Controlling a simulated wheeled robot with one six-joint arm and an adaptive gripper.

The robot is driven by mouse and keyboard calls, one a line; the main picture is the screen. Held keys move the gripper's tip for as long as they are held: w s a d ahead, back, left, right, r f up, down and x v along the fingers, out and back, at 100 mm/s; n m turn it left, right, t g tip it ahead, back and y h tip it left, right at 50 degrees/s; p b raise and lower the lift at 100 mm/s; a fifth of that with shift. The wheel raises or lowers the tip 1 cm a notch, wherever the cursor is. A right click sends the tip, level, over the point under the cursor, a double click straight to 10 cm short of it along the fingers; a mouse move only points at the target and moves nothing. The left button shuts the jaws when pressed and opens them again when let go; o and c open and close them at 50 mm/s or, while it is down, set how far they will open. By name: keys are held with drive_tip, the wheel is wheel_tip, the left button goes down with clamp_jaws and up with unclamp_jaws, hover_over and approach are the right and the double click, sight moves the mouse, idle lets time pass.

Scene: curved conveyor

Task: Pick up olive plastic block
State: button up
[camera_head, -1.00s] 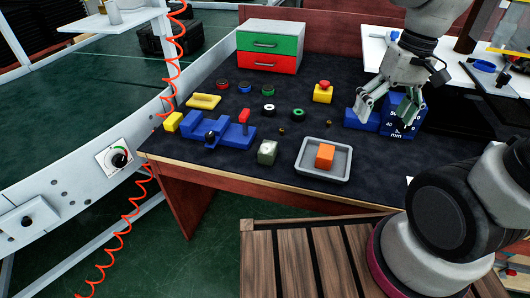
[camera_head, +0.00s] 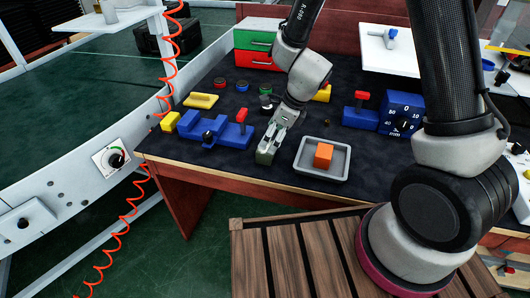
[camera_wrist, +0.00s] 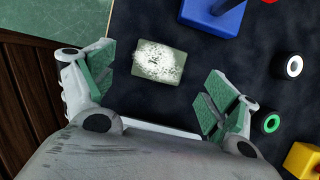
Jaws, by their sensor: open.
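The olive plastic block (camera_wrist: 159,62) lies on the dark table mat, with a whitish speckled patch on its top face. In the wrist view it sits ahead of my open gripper (camera_wrist: 157,95), roughly between the two green-padded fingers and nearer the left one. In the head view my gripper (camera_head: 272,141) reaches down over the block (camera_head: 265,156), hiding much of it. No contact between the fingers and the block is visible in the wrist view.
A grey tray (camera_head: 305,169) with an orange cube (camera_head: 323,155) stands to the right of the block. Black rings with white (camera_wrist: 293,66) and green (camera_wrist: 271,123) centres lie on the mat.

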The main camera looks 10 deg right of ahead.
sight(268, 147)
drive_tip(key=x, duration=0.7)
drive_tip(key=shift+s+d, duration=0.1)
drive_tip(key=shift+d, duration=0.2)
drive_tip(key=c, duration=1.2)
